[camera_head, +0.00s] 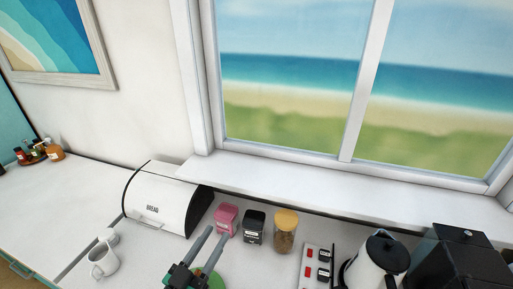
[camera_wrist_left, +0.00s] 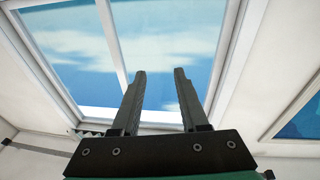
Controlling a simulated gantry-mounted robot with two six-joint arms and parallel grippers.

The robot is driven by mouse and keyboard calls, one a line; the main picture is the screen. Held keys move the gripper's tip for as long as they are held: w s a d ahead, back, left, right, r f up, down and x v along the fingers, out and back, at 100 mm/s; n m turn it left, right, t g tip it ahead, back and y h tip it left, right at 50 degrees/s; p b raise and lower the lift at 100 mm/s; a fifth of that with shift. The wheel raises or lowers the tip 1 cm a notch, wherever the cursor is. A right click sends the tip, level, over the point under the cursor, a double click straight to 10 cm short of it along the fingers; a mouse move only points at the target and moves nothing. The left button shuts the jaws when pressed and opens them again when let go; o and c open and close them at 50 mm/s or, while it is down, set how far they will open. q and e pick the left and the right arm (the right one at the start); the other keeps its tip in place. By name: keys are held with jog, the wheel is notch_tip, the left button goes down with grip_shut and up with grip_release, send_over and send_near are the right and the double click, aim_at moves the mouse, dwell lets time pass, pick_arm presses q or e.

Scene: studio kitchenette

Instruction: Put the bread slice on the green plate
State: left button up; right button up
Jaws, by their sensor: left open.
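My left gripper (camera_head: 217,232) comes up from the bottom edge in the head view. Its two fingers are apart and nothing is between them. The left wrist view also shows the open, empty fingers (camera_wrist_left: 160,72) against the window. A green plate (camera_head: 218,282) shows as a small part at the bottom edge, beside and partly behind my gripper. A white bread box (camera_head: 165,203) marked BREAD stands to the left of the gripper, its lid apparently shut. No bread slice is visible in either view. My right gripper is not in view.
A pink canister (camera_head: 226,218), a black canister (camera_head: 253,227) and a glass jar (camera_head: 285,232) stand behind the gripper. A white mug (camera_head: 104,261) is at left. A kettle (camera_head: 378,262) and a black appliance (camera_head: 462,260) stand at right. The left counter is mostly clear.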

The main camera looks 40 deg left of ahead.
pick_arm(q)
jog(key=w+d+r+m+t+h, duration=0.1)
jog(key=w+d+r+t, duration=0.15)
jog(key=r, duration=0.65)
jog(key=w+d+r+t+h, duration=0.1)
jog(key=w+d+r+t, duration=0.15)
jog(key=r, duration=0.55)
jog(key=s+d+r+m+t+h, duration=0.2)
jog(key=d+r+h, duration=0.1)
jog(key=r, duration=0.8)
jog(key=s+d+r+m+t+h, duration=0.1)
jog(key=s+d+r+m+h, duration=0.1)
jog(key=d+r, duration=0.4)
notch_tip(320, 180, up, 5)
jog(key=shift+d+r+t+h, duration=0.15)
jog(key=shift+t+h, duration=0.25)
jog(key=shift+h, duration=0.3)
notch_tip(320, 180, up, 12)
jog(key=p, duration=1.2)
